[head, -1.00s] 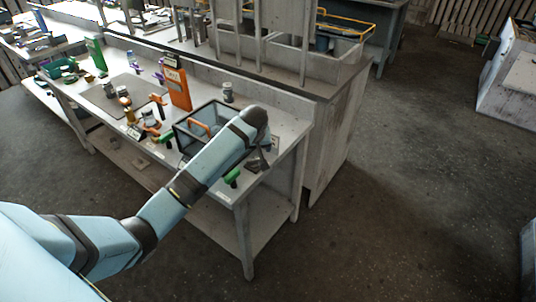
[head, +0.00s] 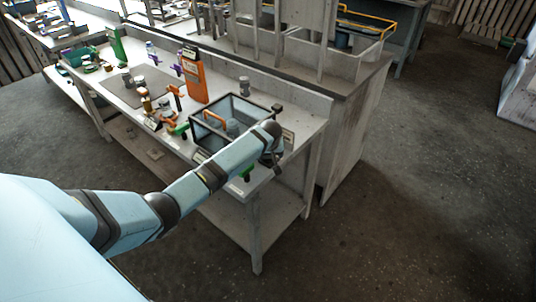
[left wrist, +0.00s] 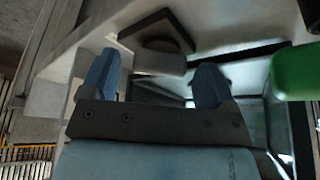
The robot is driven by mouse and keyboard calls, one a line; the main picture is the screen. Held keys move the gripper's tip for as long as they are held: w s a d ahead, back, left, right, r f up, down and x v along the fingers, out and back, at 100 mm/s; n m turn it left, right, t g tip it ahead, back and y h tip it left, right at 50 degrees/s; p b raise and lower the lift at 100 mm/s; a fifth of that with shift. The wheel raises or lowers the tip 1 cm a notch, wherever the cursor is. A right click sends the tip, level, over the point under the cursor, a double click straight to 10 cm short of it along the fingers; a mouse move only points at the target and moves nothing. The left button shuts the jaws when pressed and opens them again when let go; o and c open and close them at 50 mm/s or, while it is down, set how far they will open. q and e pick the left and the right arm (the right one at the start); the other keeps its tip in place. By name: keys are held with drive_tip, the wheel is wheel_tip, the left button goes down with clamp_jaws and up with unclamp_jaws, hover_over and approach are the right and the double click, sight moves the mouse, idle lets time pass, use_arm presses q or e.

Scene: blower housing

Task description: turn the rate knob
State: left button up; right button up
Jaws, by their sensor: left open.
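My left gripper (head: 274,160) is at the front right corner of the workbench, its fingers small and partly hidden by my arm in the head view. In the left wrist view the two blue fingers (left wrist: 157,82) stand wide apart with nothing gripped. Between and beyond their tips is a dark angular base with a grey block on it (left wrist: 160,63), which looks like the rate knob. I cannot tell how far off it is, and no label on it is readable. My right gripper is not in view.
A dark-framed clear box (head: 208,134) stands on the bench just left of my gripper. A green-handled piece (head: 246,173) is close by; a green part also shows in the left wrist view (left wrist: 297,70). An orange device (head: 193,78) stands farther back. Floor right of the bench is clear.

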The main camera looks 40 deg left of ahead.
use_arm(q)
drive_tip(key=shift+f, duration=0.15)
drive_tip(key=shift+c, duration=0.5)
drive_tip(key=c, duration=0.8)
